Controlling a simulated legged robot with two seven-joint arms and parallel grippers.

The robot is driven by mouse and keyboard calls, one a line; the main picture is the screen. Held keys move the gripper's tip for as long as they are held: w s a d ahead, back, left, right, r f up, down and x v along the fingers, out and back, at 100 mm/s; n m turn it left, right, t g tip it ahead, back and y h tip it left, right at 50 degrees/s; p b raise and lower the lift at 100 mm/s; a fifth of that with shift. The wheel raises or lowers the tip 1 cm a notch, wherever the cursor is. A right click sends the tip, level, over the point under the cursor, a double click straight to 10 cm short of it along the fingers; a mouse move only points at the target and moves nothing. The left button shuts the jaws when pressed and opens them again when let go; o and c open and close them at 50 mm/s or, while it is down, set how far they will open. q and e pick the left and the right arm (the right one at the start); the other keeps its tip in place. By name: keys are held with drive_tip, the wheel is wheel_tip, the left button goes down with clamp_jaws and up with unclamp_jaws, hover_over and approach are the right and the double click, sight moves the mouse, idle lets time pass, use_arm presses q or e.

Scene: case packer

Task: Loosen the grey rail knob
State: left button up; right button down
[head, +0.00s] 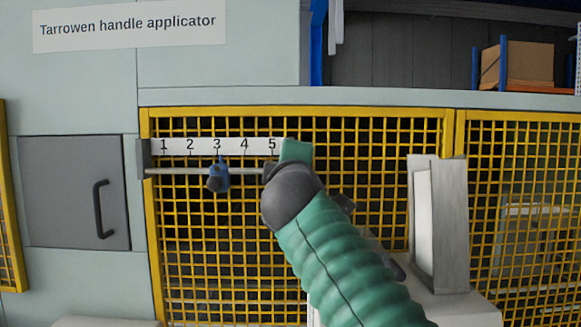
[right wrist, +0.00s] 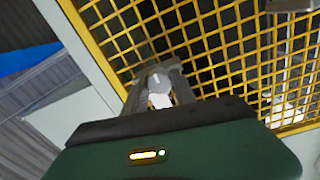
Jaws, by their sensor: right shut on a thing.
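My right gripper (right wrist: 158,72) is shut on a light grey round knob (right wrist: 157,84), seen between its two fingers in the right wrist view. In the head view my right arm's dark wrist and green sleeve cover the rail's right end, near mark 5, so the knob and fingertips are hidden there. The thin rail (head: 180,171) runs below a white scale (head: 203,147) numbered 1 to 5. A blue clamp (head: 221,172) with a dark knob sits on the rail at about mark 3, apart from my gripper. My left gripper is not in view.
Yellow mesh guarding (head: 381,112) stands behind the rail. A grey upright holder (head: 453,225) with a white panel stands right of my arm. A grey door (head: 76,190) with a black handle is at the left. The space before the rail's left part is clear.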

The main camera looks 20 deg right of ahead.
drive_tip(key=c, duration=1.1)
unclamp_jaws()
drive_tip(key=shift+w+f, duration=0.1)
drive_tip(key=shift+f, duration=0.1)
drive_tip(key=shift+o, duration=0.4)
drive_tip(key=shift+w, duration=0.1)
drive_tip(key=b+v, duration=0.7)
drive_tip(key=v, duration=0.9)
drive_tip(key=shift+s+b, duration=0.3)
drive_tip(key=shift+a+f, duration=0.1)
drive_tip(key=shift+f, duration=0.05)
